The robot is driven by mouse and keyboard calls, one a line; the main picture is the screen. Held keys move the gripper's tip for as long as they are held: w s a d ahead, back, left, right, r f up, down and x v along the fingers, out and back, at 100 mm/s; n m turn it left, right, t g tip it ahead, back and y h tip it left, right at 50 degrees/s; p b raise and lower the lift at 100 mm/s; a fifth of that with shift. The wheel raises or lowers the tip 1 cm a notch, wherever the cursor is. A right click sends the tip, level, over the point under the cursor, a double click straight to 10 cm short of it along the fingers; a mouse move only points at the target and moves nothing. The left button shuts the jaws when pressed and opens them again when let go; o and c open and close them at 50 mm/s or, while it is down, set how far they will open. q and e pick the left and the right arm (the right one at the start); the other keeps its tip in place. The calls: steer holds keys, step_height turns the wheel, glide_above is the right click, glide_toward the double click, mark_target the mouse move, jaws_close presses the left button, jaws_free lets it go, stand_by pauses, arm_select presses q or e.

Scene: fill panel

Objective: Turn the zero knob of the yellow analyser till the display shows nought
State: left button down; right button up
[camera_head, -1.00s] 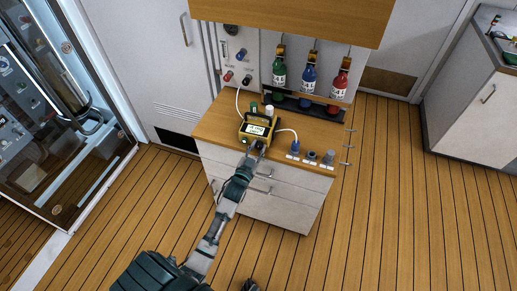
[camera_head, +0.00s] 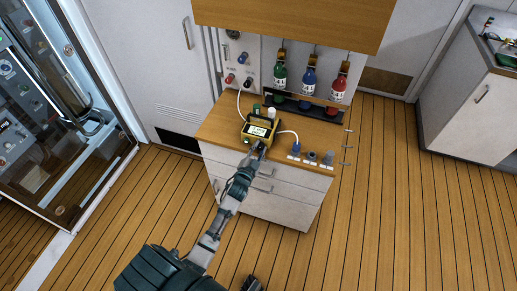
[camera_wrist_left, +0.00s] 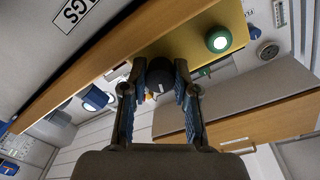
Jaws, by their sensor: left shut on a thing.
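The yellow analyser (camera_head: 246,137) stands on the wooden counter top near its front edge, with its pale display (camera_head: 259,131) facing up; the reading is too small to make out. My left gripper (camera_head: 258,150) reaches the analyser's front side. In the left wrist view its two fingers are shut on a dark round knob with a pale mark (camera_wrist_left: 160,76), one finger on each side. A dark part at the bottom edge of the head view may be my right gripper (camera_head: 252,284).
Green, blue and red bottles (camera_head: 309,80) hang at the back. A wooden overhang (camera_head: 290,22) juts out above. Drawers with handles are below the counter.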

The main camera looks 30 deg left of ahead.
arm_select(q)
steer(key=shift+a+f, duration=0.1)
steer(key=shift+f, duration=0.2)
steer(key=c, duration=0.9)
jaws_free()
steer(key=shift+o, duration=0.2)
steer(key=s+d, duration=0.2)
steer(key=s, duration=0.9)
steer(key=shift+s+r, duration=0.2)
steer(key=shift+s, duration=0.15)
